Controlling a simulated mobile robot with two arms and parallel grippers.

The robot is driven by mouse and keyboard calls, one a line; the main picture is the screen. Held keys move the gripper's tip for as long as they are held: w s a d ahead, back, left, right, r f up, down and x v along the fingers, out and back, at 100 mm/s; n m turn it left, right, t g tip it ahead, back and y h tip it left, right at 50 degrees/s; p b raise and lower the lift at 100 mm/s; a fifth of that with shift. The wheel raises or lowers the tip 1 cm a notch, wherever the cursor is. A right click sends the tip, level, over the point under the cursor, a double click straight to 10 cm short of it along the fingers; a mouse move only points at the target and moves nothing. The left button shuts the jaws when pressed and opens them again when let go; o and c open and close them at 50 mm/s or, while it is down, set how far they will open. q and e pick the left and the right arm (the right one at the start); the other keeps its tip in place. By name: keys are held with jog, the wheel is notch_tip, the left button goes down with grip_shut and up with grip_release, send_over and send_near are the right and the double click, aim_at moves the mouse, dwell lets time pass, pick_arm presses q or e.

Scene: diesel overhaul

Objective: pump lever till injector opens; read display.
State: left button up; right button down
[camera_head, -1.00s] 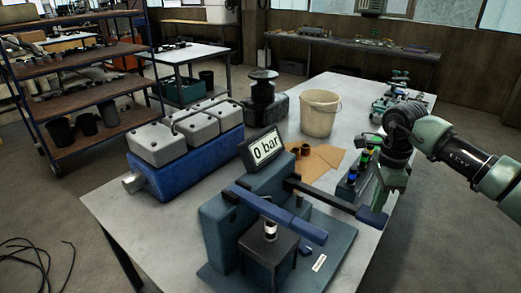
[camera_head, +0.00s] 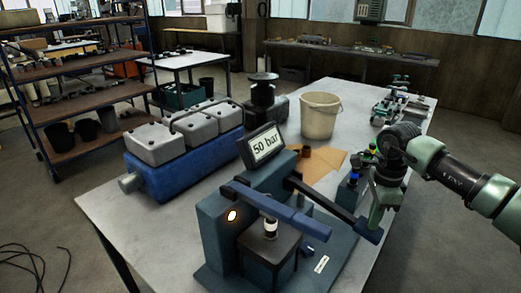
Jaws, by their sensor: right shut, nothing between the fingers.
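The teal injector test stand (camera_head: 213,240) is on the front of the table. Its tilted display (camera_head: 265,147) reads "50 bar". The dark pump lever (camera_head: 325,195) slopes down to the right and ends in a blue grip (camera_head: 368,232). My right gripper (camera_head: 376,222) is shut and empty at the lever's end, pointing down; I cannot tell whether it touches the grip. A small silver and black injector (camera_head: 270,228) stands upright under a blue bar (camera_head: 268,203), above a dark block. My left gripper is out of view.
A blue case with grey tops (camera_head: 183,165) is left of the stand. A cream bucket (camera_head: 320,116) and brown paper (camera_head: 328,162) lie behind it. Small coloured parts (camera_head: 356,170) stand near my right wrist. The table's front left is clear.

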jog(key=shift+a+f, duration=0.1)
jog(key=shift+f, duration=0.45)
notch_tip(320, 180, up, 8)
jog(key=p, duration=0.5)
jog(key=shift+s+d+r, duration=0.2)
jog(key=shift+s+d, duration=0.05)
jog(key=shift+d, duration=0.1)
jog(key=shift+f, duration=0.15)
jog(key=shift+w+a+f+b, duration=0.1)
jog(key=shift+a+f+b, duration=0.05)
jog(key=shift+f+b, duration=1.6)
jog(key=shift+w+a+f+b, duration=0.1)
jog(key=shift+f+b, duration=0.9)
jog(key=shift+f, duration=1.3)
jog(key=shift+r, duration=0.25)
notch_tip(320, 180, up, 8)
jog(key=p, duration=0.5)
jog(key=shift+s+d, duration=0.3)
jog(key=shift+d, duration=0.1)
jog(key=shift+f, duration=0.2)
